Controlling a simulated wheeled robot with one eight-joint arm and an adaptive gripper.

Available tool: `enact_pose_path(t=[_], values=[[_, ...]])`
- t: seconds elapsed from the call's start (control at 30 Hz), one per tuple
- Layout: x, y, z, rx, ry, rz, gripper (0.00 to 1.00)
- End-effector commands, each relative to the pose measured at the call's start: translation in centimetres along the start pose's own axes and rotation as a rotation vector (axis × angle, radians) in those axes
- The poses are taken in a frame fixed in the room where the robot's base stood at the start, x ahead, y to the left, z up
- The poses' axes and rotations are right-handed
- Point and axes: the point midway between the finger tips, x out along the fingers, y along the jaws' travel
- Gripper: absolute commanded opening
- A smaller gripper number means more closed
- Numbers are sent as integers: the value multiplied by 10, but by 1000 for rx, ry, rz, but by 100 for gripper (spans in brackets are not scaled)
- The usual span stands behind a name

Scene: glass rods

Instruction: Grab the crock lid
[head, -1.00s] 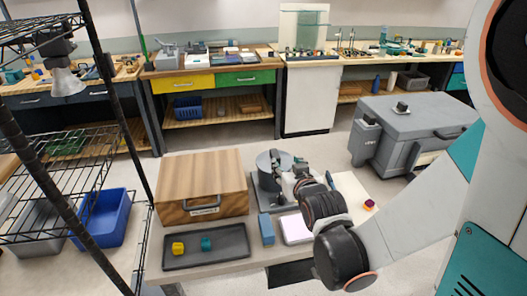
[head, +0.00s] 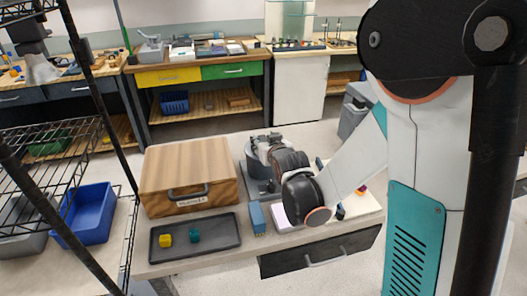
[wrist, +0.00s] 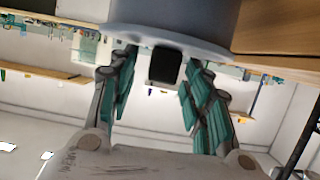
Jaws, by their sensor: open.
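The grey crock (head: 250,161) stands on the table, mostly hidden behind my gripper in the head view. In the wrist view, which looks upside down, the grey crock (wrist: 180,12) fills the top centre. Its lid (wrist: 190,40) has a round flange and a dark block-shaped knob (wrist: 165,68). My gripper (wrist: 158,72) is open, with one teal-padded finger on each side of the knob; I see no clear contact. In the head view my gripper (head: 263,144) is over the crock and hides the lid.
A wooden box (head: 187,165) with a handle stands left of the crock. In front are a dark tray (head: 195,250) with yellow and teal cubes, a blue block (head: 257,217) and a pale pad (head: 283,219). A wire rack (head: 50,150) stands at the left.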

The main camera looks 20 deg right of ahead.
Motion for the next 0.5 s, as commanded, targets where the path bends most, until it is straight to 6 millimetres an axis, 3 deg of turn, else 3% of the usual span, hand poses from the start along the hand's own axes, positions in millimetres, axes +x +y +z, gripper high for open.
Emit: enact_pose_path(t=[0.23,0.4,0.5], values=[[2,0,-1,0,0,0,43],[2,0,-1,0,0,0,4],[2,0,-1,0,0,0,0]])
